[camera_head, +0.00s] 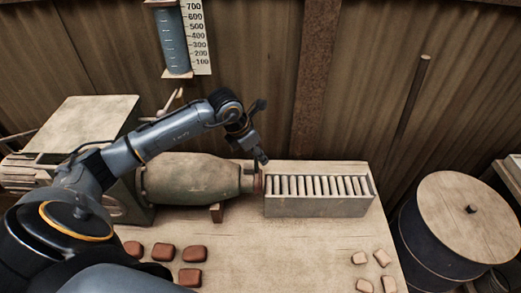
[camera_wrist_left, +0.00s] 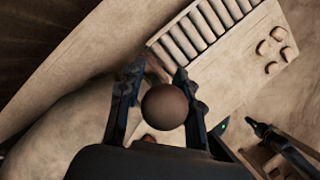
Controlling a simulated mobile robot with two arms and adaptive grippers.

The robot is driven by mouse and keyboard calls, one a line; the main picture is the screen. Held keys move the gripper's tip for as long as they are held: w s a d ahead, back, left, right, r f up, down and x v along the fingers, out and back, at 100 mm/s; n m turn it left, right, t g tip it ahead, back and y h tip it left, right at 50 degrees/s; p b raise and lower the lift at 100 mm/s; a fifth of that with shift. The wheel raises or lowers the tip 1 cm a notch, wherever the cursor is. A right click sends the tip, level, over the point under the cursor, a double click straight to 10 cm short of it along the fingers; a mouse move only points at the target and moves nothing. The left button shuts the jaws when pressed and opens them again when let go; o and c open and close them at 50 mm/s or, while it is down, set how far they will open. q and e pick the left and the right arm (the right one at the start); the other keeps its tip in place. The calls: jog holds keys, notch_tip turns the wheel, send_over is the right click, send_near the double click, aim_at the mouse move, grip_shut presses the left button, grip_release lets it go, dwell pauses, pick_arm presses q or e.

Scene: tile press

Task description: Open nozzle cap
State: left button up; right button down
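The nozzle (camera_head: 247,178) is at the right end of a green-brown barrel (camera_head: 185,180) lying on the table. A reddish-brown cap (camera_head: 258,184) shows at its mouth, partly hidden by the box beside it. My left gripper (camera_head: 258,155) reaches down from above, close over the nozzle end. In the left wrist view a round brown knob (camera_wrist_left: 164,106) lies between the two spread fingers of this gripper (camera_wrist_left: 159,72). I see no clear grip on it. A dark jointed part at the lower right of the left wrist view may be my right gripper (camera_wrist_left: 280,138); its state is unclear.
A box with a row of pale rolls (camera_head: 318,205) stands right beside the nozzle. Several red-brown blocks (camera_head: 163,252) lie at the front left, and several pale tiles (camera_head: 381,258) at the front right. A lidded drum (camera_head: 470,215) stands right of the table.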

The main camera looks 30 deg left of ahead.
pick_arm(q)
jog(key=shift+w+d, duration=0.2)
jog(key=shift+w, duration=0.1)
jog(key=shift+f+p, duration=0.4)
jog(key=shift+f, duration=0.15)
jog(key=shift+w, duration=0.1)
grip_shut()
